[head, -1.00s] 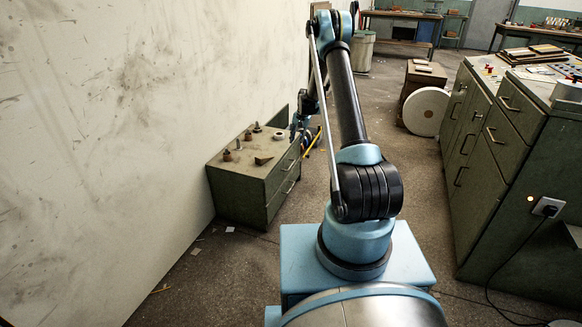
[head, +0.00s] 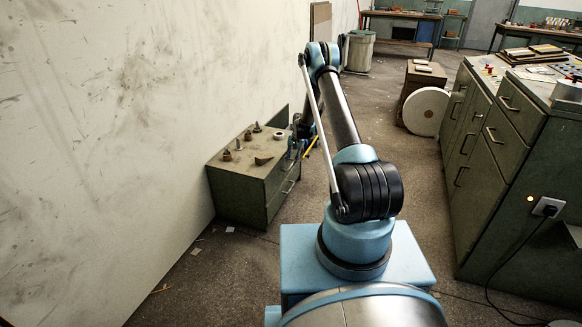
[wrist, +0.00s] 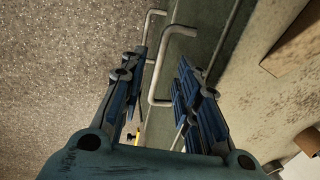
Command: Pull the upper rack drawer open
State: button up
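The rack is a low green cabinet (head: 232,193) against the wall in the head view, with two drawers on its right-hand front. The upper drawer is shut as far as I can see; my arm partly covers it. The lower drawer handle (head: 290,186) shows below. In the wrist view, the nearer pale bar handle (wrist: 154,85), which appears to be the upper drawer's, lies between the fingers of my gripper (wrist: 158,66). The fingers are apart on both sides of it, and I cannot see firm contact. Another handle (wrist: 148,28) is farther off, toward the floor.
Small parts, including a brown one (head: 248,136), stand on the rack top. A long green cabinet (head: 500,165) stands on the right, with a white reel (head: 425,111) beyond it.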

jog(key=shift+w+a+f, duration=0.1)
jog(key=shift+a+f, duration=0.1)
jog(key=shift+f, duration=0.85)
jog(key=shift+w+a+f, duration=0.1)
jog(key=shift+a+f, duration=0.1)
jog(key=shift+f, duration=0.85)
jog(key=shift+c, duration=0.4)
grip_shut()
